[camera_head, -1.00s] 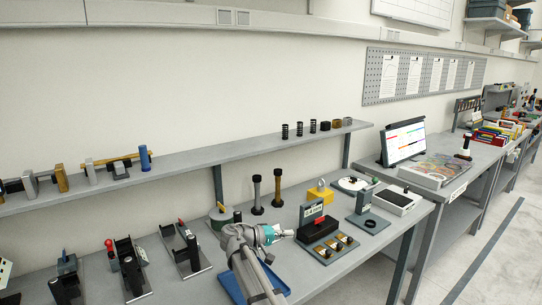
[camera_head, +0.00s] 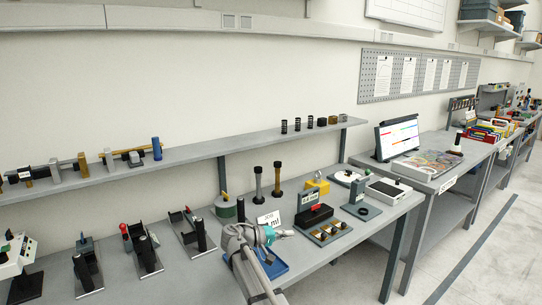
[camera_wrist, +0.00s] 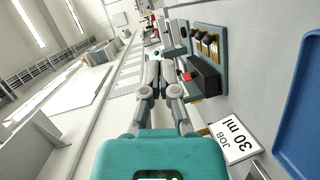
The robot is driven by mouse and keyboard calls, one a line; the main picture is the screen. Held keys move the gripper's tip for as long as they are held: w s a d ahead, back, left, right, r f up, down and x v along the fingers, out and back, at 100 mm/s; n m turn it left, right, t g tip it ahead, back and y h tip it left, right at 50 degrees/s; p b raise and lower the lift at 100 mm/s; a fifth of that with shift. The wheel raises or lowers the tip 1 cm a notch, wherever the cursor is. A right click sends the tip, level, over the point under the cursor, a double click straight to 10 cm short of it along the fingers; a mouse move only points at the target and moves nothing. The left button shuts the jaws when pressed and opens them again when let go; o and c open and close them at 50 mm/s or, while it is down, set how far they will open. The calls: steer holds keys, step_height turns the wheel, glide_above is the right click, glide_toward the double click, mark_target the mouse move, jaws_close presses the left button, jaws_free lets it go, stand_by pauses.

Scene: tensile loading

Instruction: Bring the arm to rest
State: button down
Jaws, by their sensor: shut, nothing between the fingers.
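My arm reaches in from the bottom of the head view, folded low over the front of the workbench (camera_head: 340,246). My gripper (camera_head: 290,233) points right, level and empty, over the bench beside a blue tray (camera_head: 275,266). In the wrist view my gripper (camera_wrist: 158,72) has its two grey fingers together with nothing between them. A white card reading "JOB 30 ml" (camera_wrist: 234,137) lies to the right of the fingers; it also stands behind my wrist in the head view (camera_head: 268,219). The blue tray's edge also shows at the right of the wrist view (camera_wrist: 302,125).
A dark block with a red part (camera_head: 314,216) and a small sample tray (camera_head: 331,233) stand right of my gripper. Several clamp-like fixtures (camera_head: 143,249) are at left. A shelf (camera_head: 190,157) runs above the bench.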

steer(key=s+d+f+g+y+b, duration=0.25)
steer(key=s+d+f, duration=0.25)
steer(key=d+f, duration=0.3)
steer(key=s+d+f+m+g+y+b, duration=0.3)
steer(key=s+f+y+b, duration=0.4)
steer(key=s+f+y, duration=0.85)
step_height(320, 180, up, 13)
steer(key=s+n+h+p, duration=0.1)
steer(key=s+h+p, duration=0.1)
steer(key=p, duration=1.2)
steer(key=shift+s+d+h, duration=0.25)
steer(key=shift+s+h, duration=0.1)
steer(key=shift+h, duration=0.05)
